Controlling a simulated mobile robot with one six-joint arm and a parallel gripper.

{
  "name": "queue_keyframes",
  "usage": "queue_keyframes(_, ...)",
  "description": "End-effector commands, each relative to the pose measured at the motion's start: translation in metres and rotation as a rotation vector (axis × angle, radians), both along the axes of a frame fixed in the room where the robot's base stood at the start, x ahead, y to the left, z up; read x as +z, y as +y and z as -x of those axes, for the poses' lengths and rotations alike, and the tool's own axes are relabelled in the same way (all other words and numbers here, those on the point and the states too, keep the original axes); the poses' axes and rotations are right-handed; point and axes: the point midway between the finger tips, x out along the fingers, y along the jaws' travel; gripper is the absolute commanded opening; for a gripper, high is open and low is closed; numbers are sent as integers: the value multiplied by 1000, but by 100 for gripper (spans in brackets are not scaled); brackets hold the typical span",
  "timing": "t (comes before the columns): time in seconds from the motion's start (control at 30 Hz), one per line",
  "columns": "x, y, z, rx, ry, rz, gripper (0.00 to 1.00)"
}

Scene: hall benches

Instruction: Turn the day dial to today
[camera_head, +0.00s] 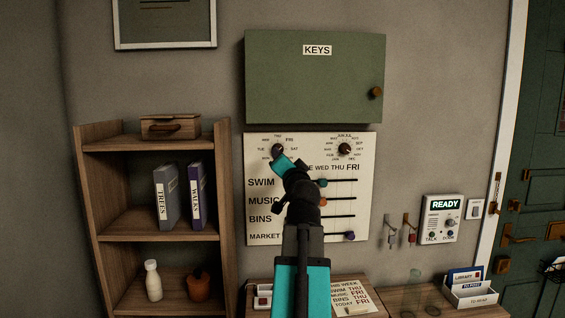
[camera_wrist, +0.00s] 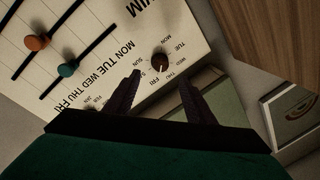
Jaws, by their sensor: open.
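The day dial (camera_head: 278,149) is a small dark round knob at the upper left of the white board (camera_head: 257,222), ringed by day names. In the wrist view the day dial (camera_wrist: 160,61) has a small pale mark at its lower side; I cannot tell which day it marks. My gripper (camera_head: 281,160) is in front of the board at the day dial, partly covering it. In the wrist view my gripper (camera_wrist: 158,82) is open, with the dial beyond and between its two dark fingertips. No contact is clear.
A month dial (camera_head: 345,149) is at the board's upper right. Sliders on rails, one with a blue knob (camera_head: 350,236), lie below. A green KEYS cabinet (camera_head: 317,85) hangs just above the board. A wooden shelf (camera_head: 157,238) stands to the left.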

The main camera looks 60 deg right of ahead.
Motion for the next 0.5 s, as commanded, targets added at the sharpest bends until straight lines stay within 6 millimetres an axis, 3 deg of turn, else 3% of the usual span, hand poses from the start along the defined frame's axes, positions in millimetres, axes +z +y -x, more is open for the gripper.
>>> queue_keyframes(0.2, -4, 21, 17, 0, -1, 1, 50)
queue_keyframes(0.5, -5, 31, 28, 0, 0, 0, 50)
